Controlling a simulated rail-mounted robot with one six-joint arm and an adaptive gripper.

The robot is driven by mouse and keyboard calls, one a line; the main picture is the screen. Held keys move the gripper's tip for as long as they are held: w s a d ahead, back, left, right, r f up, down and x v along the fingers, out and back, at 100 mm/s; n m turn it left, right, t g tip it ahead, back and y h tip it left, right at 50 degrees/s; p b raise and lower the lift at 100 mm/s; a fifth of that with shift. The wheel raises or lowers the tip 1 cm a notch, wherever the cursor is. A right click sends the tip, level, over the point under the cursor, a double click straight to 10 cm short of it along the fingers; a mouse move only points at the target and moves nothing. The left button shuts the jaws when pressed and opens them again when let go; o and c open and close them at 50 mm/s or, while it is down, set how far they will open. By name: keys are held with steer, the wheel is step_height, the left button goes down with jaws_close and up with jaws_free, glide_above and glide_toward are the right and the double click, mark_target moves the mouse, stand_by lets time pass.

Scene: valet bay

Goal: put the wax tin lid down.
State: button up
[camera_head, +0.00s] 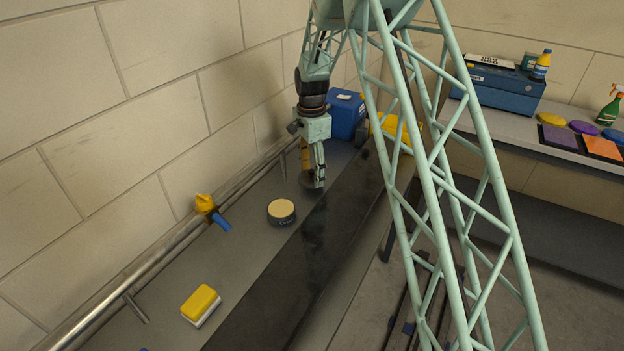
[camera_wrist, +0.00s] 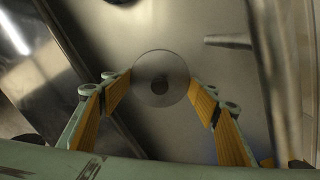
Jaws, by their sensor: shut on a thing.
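My gripper (camera_head: 313,178) points down over the grey bench near its back end. In the wrist view my gripper (camera_wrist: 160,90) has its yellow-padded fingers shut on the opposite rims of the wax tin lid (camera_wrist: 160,66), a round grey disc with a dark spot in the middle. The open wax tin (camera_head: 281,211), dark with cream wax, stands on the bench to the left and nearer the camera.
A blue box (camera_head: 346,114) and a yellow container (camera_head: 396,132) stand beyond my gripper. A dark strip (camera_head: 300,262) runs along the bench. A rail follows the wall.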

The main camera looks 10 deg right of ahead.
mark_target(312, 177)
steer(key=shift+f, duration=1.45)
steer(key=shift+f, duration=0.1)
steer(key=o, duration=0.8)
steer(key=shift+r, duration=0.2)
step_height(312, 177, up, 11)
steer(key=shift+w+f+p, duration=0.1)
steer(key=shift+w+p, duration=0.05)
steer(key=shift+p, duration=0.15)
steer(key=shift+r, duration=0.5)
steer(key=shift+r, duration=0.1)
